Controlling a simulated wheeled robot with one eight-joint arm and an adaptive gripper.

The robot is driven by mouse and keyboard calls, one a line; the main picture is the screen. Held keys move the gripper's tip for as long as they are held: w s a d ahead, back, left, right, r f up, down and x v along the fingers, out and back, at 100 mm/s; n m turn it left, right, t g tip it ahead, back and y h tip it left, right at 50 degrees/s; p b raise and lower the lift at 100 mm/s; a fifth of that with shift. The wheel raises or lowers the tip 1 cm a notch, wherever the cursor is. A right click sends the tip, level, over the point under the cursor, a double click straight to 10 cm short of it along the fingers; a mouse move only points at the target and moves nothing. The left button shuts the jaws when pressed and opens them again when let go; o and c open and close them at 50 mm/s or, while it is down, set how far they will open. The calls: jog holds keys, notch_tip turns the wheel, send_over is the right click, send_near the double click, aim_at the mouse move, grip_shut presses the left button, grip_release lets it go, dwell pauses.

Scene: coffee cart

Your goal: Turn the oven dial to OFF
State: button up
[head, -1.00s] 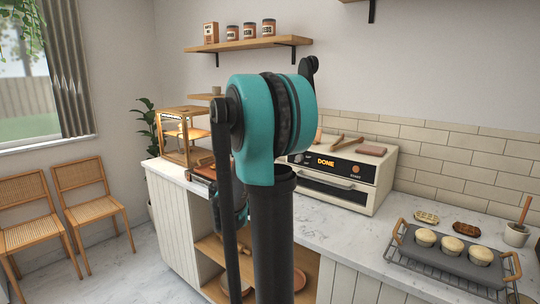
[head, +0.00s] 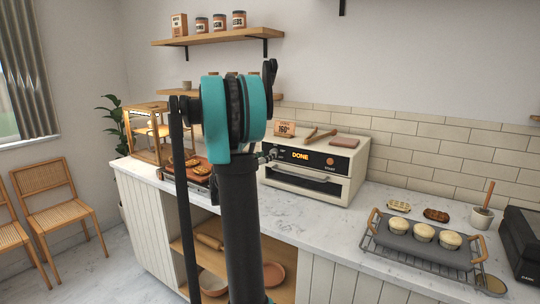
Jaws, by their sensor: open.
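The cream oven (head: 352,175) stands on the counter against the tiled wall. Its dark front panel (head: 316,157) shows an orange DONE on the display (head: 300,156), with a round orange-brown control (head: 329,161) to the right above small lettering. No dial can be told apart for certain. The panel's left end is partly covered by a small grey metal part, which appears to be the tip of my gripper (head: 267,156). It is at or just in front of the panel; contact cannot be told. The rest of my gripper is hidden behind my teal and black arm.
A sign reading 160 (head: 284,129), wooden tongs (head: 320,135) and a brown block (head: 344,142) lie on the oven. A grey tray (head: 400,235) with pale cakes sits on a rack at right. A pastry tray (head: 192,174) and wooden cabinet (head: 146,135) stand left.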

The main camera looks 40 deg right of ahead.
jog(key=shift+x, duration=1.8)
jog(key=shift+c, duration=0.6)
grip_shut()
